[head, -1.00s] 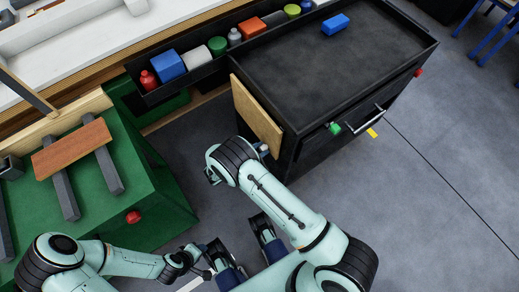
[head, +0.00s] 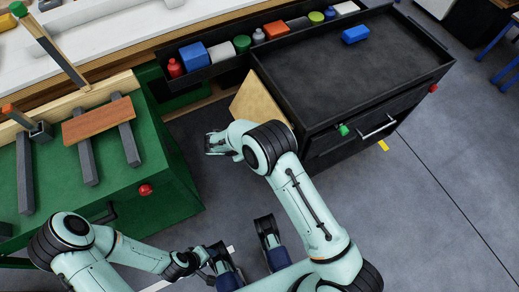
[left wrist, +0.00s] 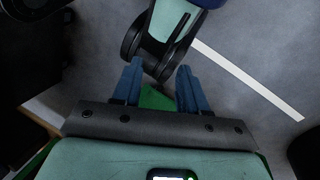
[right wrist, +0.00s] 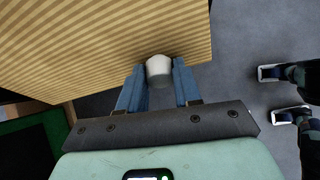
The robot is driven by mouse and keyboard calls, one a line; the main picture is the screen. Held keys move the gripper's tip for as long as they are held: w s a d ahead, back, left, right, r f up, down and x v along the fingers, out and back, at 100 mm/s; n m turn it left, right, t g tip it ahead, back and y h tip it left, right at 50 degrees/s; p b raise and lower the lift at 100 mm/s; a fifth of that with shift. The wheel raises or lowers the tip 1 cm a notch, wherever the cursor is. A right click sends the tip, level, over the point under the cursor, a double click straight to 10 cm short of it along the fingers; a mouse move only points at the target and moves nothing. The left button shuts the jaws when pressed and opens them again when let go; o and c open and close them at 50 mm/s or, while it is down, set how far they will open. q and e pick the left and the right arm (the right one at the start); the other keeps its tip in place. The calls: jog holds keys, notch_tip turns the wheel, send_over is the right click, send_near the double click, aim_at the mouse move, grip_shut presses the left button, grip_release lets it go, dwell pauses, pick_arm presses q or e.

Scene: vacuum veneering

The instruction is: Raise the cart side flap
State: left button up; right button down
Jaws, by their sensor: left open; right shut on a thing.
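The cart (head: 330,85) is black, with a light wooden side flap (head: 257,98) on its left side. The flap slants outward from the cart, its lower edge away from the body. In the right wrist view the flap (right wrist: 90,45) shows as a striped wooden panel with a pale round knob (right wrist: 159,72) at its edge. My right gripper (head: 212,143) is shut on this knob; its blue fingers (right wrist: 159,68) lie on either side of it. My left gripper (left wrist: 160,67) is open and empty, low over the floor, away from the flap.
A green bench (head: 165,185) with a red knob (head: 145,189) stands left of the flap. A long black tray (head: 215,70) of bottles and blocks runs behind. Grey floor (head: 420,220) is open at right.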

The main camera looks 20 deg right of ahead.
pick_arm(q)
notch_tip(320, 180, up, 14)
jog(key=s+g+p, duration=0.1)
jog(key=s+p, duration=0.1)
jog(key=p, duration=1.1)
jog(key=shift+d+f+p, duration=0.15)
jog(key=shift+d+p, duration=0.05)
jog(key=shift+p, duration=0.1)
pick_arm(e)
jog(key=a+r+y, duration=0.4)
jog(key=r+y, duration=0.7)
jog(key=r, duration=0.6)
jog(key=shift+a+g, duration=0.15)
jog(key=shift+g, duration=0.25)
pick_arm(q)
jog(key=shift+s, duration=0.1)
pick_arm(e)
jog(key=shift+s, duration=0.1)
jog(key=c, duration=0.8)
grip_release()
jog(key=shift+f, duration=0.1)
